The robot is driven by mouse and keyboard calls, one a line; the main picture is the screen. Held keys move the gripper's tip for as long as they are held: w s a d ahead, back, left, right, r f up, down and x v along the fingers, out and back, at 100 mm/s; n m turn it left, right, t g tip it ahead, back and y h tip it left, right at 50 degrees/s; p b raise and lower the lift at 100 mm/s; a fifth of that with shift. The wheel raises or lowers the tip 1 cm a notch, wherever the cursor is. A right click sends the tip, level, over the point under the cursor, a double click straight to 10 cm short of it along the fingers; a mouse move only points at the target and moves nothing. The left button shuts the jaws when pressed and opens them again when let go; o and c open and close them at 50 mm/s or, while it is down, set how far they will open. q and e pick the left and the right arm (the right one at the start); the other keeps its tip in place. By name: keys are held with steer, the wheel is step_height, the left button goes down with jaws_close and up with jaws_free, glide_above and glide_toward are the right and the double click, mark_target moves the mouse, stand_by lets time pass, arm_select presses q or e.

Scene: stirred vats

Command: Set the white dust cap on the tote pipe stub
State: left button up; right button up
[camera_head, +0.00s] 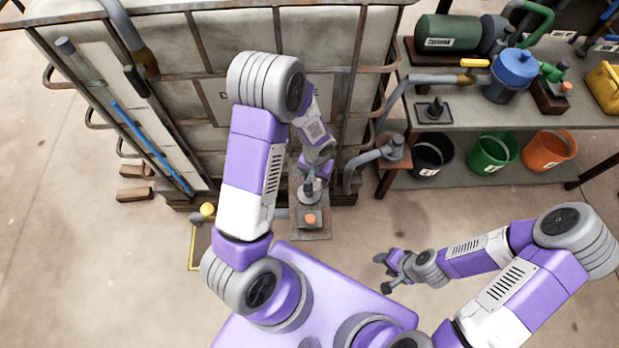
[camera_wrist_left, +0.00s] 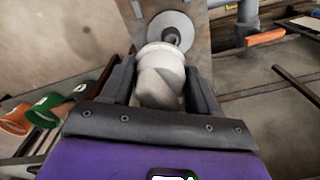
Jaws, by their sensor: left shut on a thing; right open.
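My left gripper (camera_head: 311,186) is low in front of the tote, above a small stand. In the left wrist view its fingers (camera_wrist_left: 160,82) are shut on a whitish rounded piece with a wider rim, which I take as the white dust cap (camera_wrist_left: 162,58). Beyond its rim lies a grey disc (camera_wrist_left: 176,24) with a dark centre. The cap overlaps the disc's lower edge in the picture. I cannot tell whether they touch, or whether the disc is the tote pipe stub. My right gripper (camera_head: 388,272) is open and empty above the floor.
The caged tote (camera_head: 200,60) fills the back left. A small plate (camera_head: 310,235) with an orange button stands before it. A yellow-topped fitting (camera_head: 207,210) is to the left. A bench (camera_head: 445,108) carries vessels, with black, green and orange buckets (camera_head: 548,150) below. The front floor is clear.

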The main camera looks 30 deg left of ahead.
arm_select(q)
steer(key=shift+s+a+f, duration=0.25)
steer(key=shift+a+f, duration=0.2)
steer(key=shift+f, duration=0.05)
steer(key=shift+s+a+f, duration=0.25)
steer(key=shift+a+f, duration=0.2)
steer(key=shift+f, duration=0.15)
steer(key=shift+f+b, duration=2.2)
steer(key=shift+f, duration=0.5)
steer(key=shift+s+b, duration=0.15)
steer(key=shift+b, duration=0.15)
steer(key=shift+f+b, duration=0.55)
steer(key=shift+f, duration=0.05)
steer(key=o, duration=0.6)
steer(key=shift+o, duration=0.8)
